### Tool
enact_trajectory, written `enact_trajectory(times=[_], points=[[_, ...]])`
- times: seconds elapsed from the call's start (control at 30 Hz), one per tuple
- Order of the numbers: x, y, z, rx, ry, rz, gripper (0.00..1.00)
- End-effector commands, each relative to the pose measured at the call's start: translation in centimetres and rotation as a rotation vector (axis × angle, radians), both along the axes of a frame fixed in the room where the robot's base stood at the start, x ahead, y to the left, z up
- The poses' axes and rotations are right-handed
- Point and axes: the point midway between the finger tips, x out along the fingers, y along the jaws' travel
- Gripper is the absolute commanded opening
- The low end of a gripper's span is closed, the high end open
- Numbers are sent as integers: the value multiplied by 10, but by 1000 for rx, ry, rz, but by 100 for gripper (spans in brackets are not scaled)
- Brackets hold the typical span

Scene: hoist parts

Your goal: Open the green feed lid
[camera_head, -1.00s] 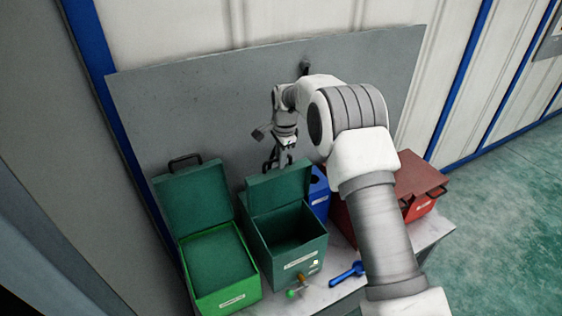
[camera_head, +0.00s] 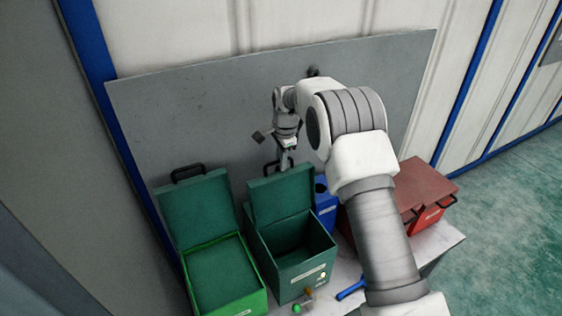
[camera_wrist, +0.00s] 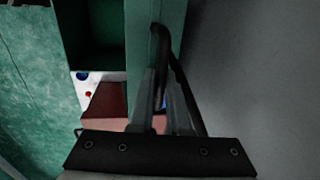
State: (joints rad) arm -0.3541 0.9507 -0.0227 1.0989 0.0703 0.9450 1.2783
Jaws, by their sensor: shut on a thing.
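The middle dark green box (camera_head: 282,288) has its green lid (camera_head: 280,200) raised at the back, standing steeply up. The dark inside of the box is exposed. My gripper (camera_head: 285,168) is at the lid's top edge, shut on its black handle. In the wrist view the black handle (camera_wrist: 160,70) runs between the fingers of my gripper (camera_wrist: 166,88), and the lid (camera_wrist: 172,15) shows edge-on. A second green box (camera_head: 240,300) stands to the left with its lid (camera_head: 196,212) also up. I cannot read which label names the feed.
A grey panel (camera_head: 180,115) stands close behind the boxes. A blue box (camera_head: 326,207) and a red box (camera_head: 428,190) stand to the right, partly behind my arm. A blue-handled thing (camera_head: 350,290) lies on the pale tabletop (camera_head: 440,240), in front of the boxes.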

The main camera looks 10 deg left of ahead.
Motion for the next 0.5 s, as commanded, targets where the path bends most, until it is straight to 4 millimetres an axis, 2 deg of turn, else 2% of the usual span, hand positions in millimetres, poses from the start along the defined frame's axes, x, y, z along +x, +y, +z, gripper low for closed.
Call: enact_trajectory(times=[0.07, 0.1, 0.23, 0.5], points=[[1, -1, 1, -1, -2, 0, 0], [1, -1, 1, -1, -2, 0, 20], [1, -1, 0, -1, -2, 0, 43], [0, -1, 0, -2, 1, 0, 44]])
